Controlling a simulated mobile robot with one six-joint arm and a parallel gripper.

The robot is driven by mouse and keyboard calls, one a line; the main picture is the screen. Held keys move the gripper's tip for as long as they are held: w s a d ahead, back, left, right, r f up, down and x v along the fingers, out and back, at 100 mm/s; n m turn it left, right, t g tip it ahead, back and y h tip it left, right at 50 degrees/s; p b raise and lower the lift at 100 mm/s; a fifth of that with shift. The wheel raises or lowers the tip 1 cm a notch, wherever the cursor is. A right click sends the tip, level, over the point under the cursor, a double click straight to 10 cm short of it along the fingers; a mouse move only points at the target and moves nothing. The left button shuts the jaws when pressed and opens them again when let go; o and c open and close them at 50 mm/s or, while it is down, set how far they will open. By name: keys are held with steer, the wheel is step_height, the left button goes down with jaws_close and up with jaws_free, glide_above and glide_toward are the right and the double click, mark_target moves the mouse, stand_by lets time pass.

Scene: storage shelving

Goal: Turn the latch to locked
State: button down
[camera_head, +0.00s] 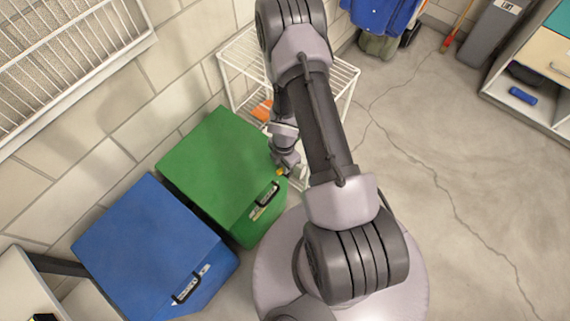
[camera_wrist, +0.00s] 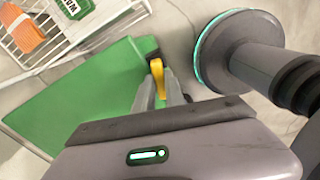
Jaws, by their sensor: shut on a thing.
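A green box (camera_head: 215,168) stands by the wall and fills much of the left of the wrist view (camera_wrist: 85,100). A small yellow piece (camera_wrist: 157,74), which looks like the latch, is at the box's edge. My gripper (camera_wrist: 160,92) is shut on it, one finger on each side. In the head view my gripper (camera_head: 284,165) is small at the green box's right corner, and the yellow piece (camera_head: 281,172) barely shows. The fingers hide part of the latch, and I cannot tell whether it is locked.
A blue box (camera_head: 150,245) with a black handle stands to the left of the green one. A white wire rack (camera_head: 345,78) with an orange item (camera_head: 262,110) stands behind my arm. A wire shelf (camera_head: 75,45) is on the wall. The floor (camera_head: 470,200) at right is clear.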

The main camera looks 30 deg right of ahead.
steer(key=m, duration=0.1)
steer(key=m+p, duration=0.1)
steer(key=m, duration=0.1)
steer(key=m+p, duration=0.1)
steer(key=shift+w+r+m, duration=0.1)
steer(key=shift+w+m, duration=0.2)
steer(key=m+p, duration=0.3)
steer(key=shift+w+d+m, duration=0.15)
steer(key=shift+w+m, duration=0.1)
steer(key=shift+m, duration=0.15)
steer(key=m+p, duration=0.3)
steer(key=shift+w+d+r, duration=0.1)
steer(key=shift+w+d, duration=0.05)
steer(key=shift+w, duration=0.05)
steer(key=shift+w+d+f+m+p, duration=0.1)
steer(key=shift+d+m+p, duration=0.05)
steer(key=shift+m+p, duration=0.7)
steer(key=shift+w+d+f+m+p, duration=0.1)
steer(key=shift+m+p, duration=0.55)
steer(key=shift+m, duration=0.4)
steer(key=shift+s, duration=0.1)
steer(key=c, duration=1.4)
jaws_free()
